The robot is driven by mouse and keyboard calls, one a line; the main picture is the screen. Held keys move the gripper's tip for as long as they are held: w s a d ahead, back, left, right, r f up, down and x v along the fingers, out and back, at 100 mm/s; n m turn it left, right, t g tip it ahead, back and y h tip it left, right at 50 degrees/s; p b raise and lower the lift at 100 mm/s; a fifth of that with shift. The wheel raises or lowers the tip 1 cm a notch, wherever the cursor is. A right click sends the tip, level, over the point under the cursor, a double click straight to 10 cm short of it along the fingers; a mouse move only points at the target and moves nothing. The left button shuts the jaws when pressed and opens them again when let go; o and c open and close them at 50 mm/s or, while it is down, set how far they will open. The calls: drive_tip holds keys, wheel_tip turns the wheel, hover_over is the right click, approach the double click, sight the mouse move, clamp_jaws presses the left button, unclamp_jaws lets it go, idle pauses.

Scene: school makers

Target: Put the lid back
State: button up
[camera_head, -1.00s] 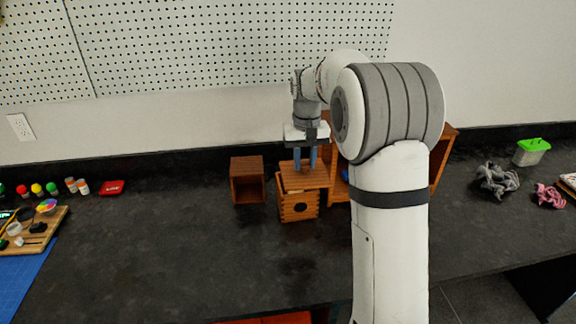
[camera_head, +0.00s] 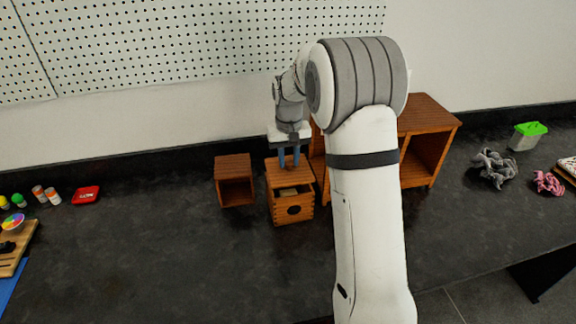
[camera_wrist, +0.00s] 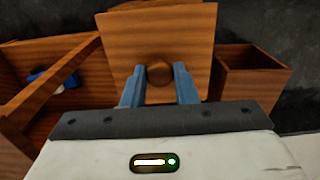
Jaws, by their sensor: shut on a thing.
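A square wooden lid (camera_head: 283,180) with a round knob (camera_wrist: 160,74) is in my gripper (camera_head: 290,164). In the wrist view the two blue fingers of my gripper (camera_wrist: 159,84) are shut on the knob, with the flat lid (camera_wrist: 155,33) beyond them. The wooden box (camera_head: 293,213), with jointed corners and a dark round spot on its front, is under the lid. The lid is over the back part of the box. The front of the opening shows, with something pale inside. I cannot tell whether the lid touches the rim.
An open wooden cube (camera_head: 235,183) stands just left of the box. A larger wooden shelf unit (camera_head: 428,112) stands to the right, partly behind my arm. A green-lidded container (camera_head: 528,136) and crumpled cloths (camera_head: 494,168) lie far right. The dark counter in front is clear.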

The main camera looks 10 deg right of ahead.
sight(289, 161)
drive_tip(key=shift+f, duration=1.45)
drive_tip(key=shift+f, duration=0.1)
drive_tip(key=shift+f, duration=0.3)
drive_tip(key=o, duration=1)
drive_tip(key=shift+r, duration=0.15)
